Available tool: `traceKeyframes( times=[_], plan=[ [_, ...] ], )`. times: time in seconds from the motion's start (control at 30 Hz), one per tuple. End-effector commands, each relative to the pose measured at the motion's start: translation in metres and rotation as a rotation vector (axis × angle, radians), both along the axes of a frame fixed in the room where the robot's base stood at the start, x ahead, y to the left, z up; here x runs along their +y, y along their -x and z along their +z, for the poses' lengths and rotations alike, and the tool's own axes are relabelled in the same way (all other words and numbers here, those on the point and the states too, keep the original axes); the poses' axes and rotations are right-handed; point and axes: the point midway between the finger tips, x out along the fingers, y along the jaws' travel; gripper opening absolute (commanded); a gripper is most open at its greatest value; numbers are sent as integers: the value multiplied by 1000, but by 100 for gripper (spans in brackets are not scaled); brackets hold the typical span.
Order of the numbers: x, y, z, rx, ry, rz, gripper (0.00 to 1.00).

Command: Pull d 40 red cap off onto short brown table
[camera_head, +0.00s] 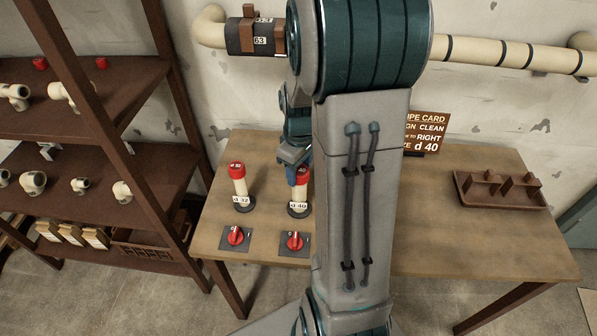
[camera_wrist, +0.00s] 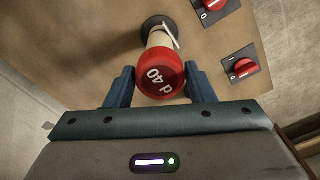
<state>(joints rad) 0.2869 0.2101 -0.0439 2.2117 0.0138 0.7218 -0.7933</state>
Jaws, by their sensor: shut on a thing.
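The d 40 red cap (camera_wrist: 160,77) sits on top of a cream upright pipe (camera_wrist: 160,40) on the brown table (camera_head: 450,240). In the wrist view my gripper (camera_wrist: 161,84) has one blue finger on each side of the cap and is shut on it. In the head view the d 40 cap (camera_head: 302,174) is partly hidden by my arm, and my gripper (camera_head: 296,172) comes down on it from above. A second pipe labelled d 32 with a red cap (camera_head: 236,169) stands to its left.
Two red knobs (camera_head: 235,236) (camera_head: 295,242) are on plates in front of the pipes. A brown divided tray (camera_head: 500,190) lies at the right and a sign (camera_head: 427,132) stands behind. A shelf (camera_head: 80,120) with fittings is at the left. The table's right front is clear.

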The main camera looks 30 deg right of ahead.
Motion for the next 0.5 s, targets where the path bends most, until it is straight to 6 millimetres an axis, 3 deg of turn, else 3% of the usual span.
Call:
traceKeyframes(
  times=[0.5],
  plan=[
    [0,-1,23,-3,1,0,20]
  ],
)
